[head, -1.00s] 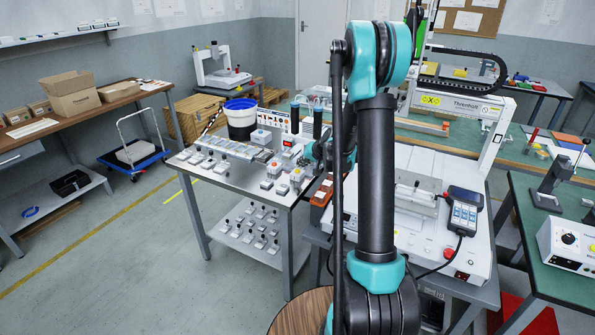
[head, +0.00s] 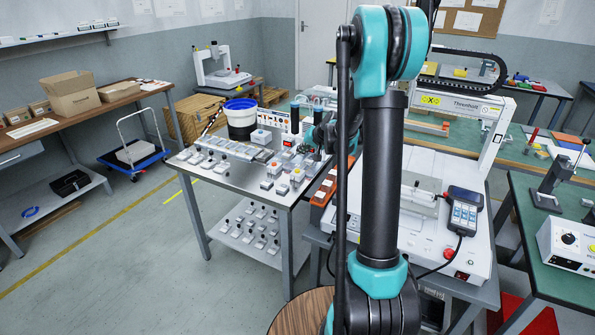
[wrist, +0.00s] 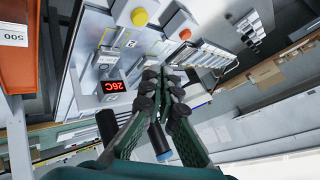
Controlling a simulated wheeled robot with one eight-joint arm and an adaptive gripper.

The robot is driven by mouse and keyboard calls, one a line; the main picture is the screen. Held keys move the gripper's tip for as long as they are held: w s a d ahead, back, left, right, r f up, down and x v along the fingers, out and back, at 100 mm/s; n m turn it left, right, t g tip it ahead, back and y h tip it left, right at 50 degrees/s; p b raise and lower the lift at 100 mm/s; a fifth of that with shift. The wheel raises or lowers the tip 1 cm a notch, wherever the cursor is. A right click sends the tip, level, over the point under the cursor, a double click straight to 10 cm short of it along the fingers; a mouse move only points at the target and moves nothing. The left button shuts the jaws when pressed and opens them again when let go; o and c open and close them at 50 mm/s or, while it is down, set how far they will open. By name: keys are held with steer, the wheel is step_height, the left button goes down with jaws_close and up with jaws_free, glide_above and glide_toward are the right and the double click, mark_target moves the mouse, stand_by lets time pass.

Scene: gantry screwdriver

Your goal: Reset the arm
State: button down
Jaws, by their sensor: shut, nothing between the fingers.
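My arm, teal and black, stands upright in the middle of the head view and hides part of the scene. My gripper (wrist: 163,75) shows in the wrist view, with its two dark green fingers closed together at the tips and nothing between them. Beyond the fingertips are grey fixtures with a yellow button (wrist: 139,17) and a red-orange button (wrist: 185,34). A red digital display (wrist: 111,86) is left of the fingers. In the head view the gripper itself is mostly hidden behind my arm, above the right side of the steel table (head: 270,196).
The gantry machine (head: 470,105) stands right of my arm, with a handheld pendant (head: 464,215) on its bed. The green bench (head: 545,240) is at the right. Open floor lies at the left.

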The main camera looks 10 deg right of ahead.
steer(key=s+d+f+n+g+h, duration=0.1)
steer(key=s+f+g+h, duration=0.1)
steer(key=s, duration=1.8)
steer(key=s+d+f+n+g+h, duration=0.1)
steer(key=s+f+n+h, duration=0.1)
steer(key=s, duration=1.9)
steer(key=shift+d+f+g+h, duration=0.3)
steer(key=shift+d+f+g, duration=0.1)
steer(key=shift+f, duration=0.1)
steer(key=shift+w+a, duration=0.1)
